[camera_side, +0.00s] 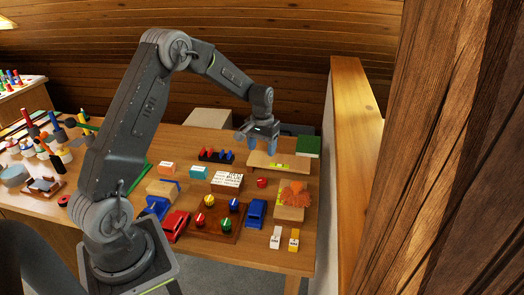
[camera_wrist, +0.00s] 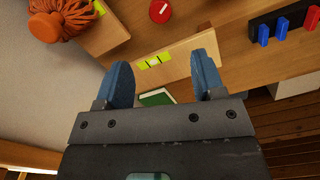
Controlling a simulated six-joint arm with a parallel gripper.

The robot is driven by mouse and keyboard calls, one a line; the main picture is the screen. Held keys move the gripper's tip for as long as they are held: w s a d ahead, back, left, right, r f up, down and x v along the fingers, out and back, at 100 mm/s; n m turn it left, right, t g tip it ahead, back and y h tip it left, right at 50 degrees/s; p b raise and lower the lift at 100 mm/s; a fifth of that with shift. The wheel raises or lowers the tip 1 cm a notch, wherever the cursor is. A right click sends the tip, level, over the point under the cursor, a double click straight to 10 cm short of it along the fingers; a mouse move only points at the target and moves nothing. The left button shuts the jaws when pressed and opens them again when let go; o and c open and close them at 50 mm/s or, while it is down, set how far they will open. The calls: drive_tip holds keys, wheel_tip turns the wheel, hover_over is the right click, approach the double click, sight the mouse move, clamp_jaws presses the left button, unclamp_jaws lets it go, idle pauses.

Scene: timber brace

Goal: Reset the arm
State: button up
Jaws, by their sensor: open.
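My gripper (camera_side: 264,137) hangs at the far side of the wooden table in the side view, above a pale wooden board. In the wrist view its two blue fingers (camera_wrist: 165,85) are spread apart with nothing held between them. Beyond the fingertips lies the pale board (camera_wrist: 190,52) with a yellow-green level (camera_wrist: 154,61) on it. A green book (camera_wrist: 156,97) shows partly between the fingers. My arm is raised and bent over the table.
The table (camera_side: 165,147) holds a wooden tray with several coloured knobs (camera_side: 218,235), a red toy car (camera_side: 174,224), blue blocks (camera_side: 256,212), an orange yarn-like bundle (camera_side: 295,194) and a dark rack (camera_side: 215,155). A wooden partition (camera_side: 352,150) stands close on the right.

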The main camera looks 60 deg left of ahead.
drive_tip(key=s+d+r+m+t, duration=0.1)
drive_tip(key=s+d+r, duration=0.45)
drive_tip(key=r, duration=0.25)
drive_tip(key=s+d+r+m+t, duration=0.2)
drive_tip(key=s+d+r, duration=0.2)
drive_tip(key=d+r, duration=0.35)
drive_tip(key=s+d+r+m+t, duration=0.1)
drive_tip(key=s+d, duration=0.3)
drive_tip(key=s, duration=0.4)
drive_tip(key=s+d+r+m+t, duration=0.1)
drive_tip(key=s+d, duration=0.3)
drive_tip(key=s, duration=0.4)
drive_tip(key=shift+r+t, duration=0.3)
drive_tip(key=shift+r, duration=0.4)
